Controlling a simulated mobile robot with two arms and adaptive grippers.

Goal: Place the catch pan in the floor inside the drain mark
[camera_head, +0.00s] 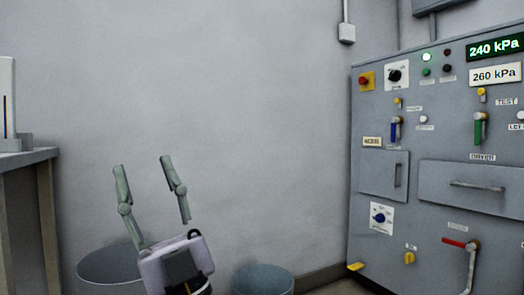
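I cannot identify the catch pan. The drain mark is not in view, and hardly any floor shows.
A grey round container (95,268) stands behind my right gripper, partly hidden by it. A smaller blue-grey round container (262,280) is to its right. A grey control cabinet (438,222) fills the right side. A table (30,158) stands at the left edge.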

